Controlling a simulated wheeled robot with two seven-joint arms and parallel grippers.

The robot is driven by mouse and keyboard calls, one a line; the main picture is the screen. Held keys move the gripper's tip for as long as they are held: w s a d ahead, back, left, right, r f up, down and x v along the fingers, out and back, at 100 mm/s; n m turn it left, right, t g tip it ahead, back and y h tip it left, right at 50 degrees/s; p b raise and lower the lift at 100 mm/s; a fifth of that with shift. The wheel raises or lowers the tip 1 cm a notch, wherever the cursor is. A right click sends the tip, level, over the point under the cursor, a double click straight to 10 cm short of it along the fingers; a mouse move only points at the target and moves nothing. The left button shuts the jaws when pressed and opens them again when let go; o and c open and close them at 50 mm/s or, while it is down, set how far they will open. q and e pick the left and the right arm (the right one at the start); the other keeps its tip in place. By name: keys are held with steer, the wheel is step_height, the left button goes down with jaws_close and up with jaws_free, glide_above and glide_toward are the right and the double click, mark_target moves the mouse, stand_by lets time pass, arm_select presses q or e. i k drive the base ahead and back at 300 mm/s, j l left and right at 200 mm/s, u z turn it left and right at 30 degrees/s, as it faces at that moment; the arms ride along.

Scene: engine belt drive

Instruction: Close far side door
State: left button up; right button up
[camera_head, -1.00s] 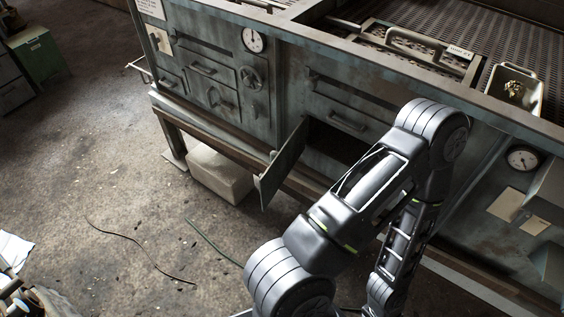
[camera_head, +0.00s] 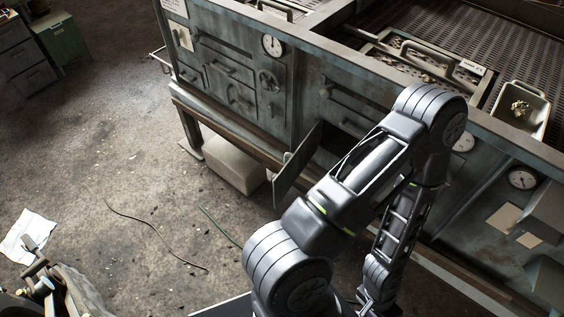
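A small grey-green metal door (camera_head: 296,163) stands open on the front of a large weathered metal cabinet. It sticks out from the cabinet face, low and left of my arm. The dark opening beside it is partly hidden behind my arm. My arm rises from the bottom centre, bends at the upper right, and its lower links hang down in front of the cabinet. A part at the lower end of this arm shows at the bottom edge, but no gripper fingers can be made out. No second arm is in view.
The cabinet front (camera_head: 238,62) has closed doors, handles and gauges. A pale block (camera_head: 232,165) sits on the floor under it. Cables (camera_head: 157,233) lie on the concrete floor. A tray (camera_head: 519,108) stands on the cabinet top. Floor at left is mostly clear.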

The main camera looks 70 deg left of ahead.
mark_target(294, 167)
steer(key=j+u, duration=0.1)
steer(key=u, duration=0.4)
steer(key=j+u, duration=0.1)
steer(key=u, duration=0.35)
steer(key=i+j+u, duration=0.1)
steer(key=u, duration=0.4)
steer(key=j+u, duration=0.1)
steer(key=u, duration=0.4)
steer(key=i+u, duration=0.1)
steer(key=u, duration=0.4)
steer(key=i+u, duration=0.1)
steer(key=u, duration=0.85)
steer(key=i+j+u, duration=0.1)
steer(key=i+u, duration=0.5)
steer(key=i, duration=0.45)
steer(key=z, duration=0.45)
steer(key=i+z, duration=0.1)
steer(key=z, duration=0.35)
steer(key=j+z, duration=0.1)
steer(key=z, duration=0.35)
steer(key=j+z, duration=0.1)
steer(key=z, duration=0.8)
steer(key=j+z, duration=0.15)
steer(key=z, duration=0.3)
steer(key=j+z, duration=0.1)
steer(key=z, duration=0.3)
steer(key=j+z, duration=0.1)
steer(key=z, duration=0.35)
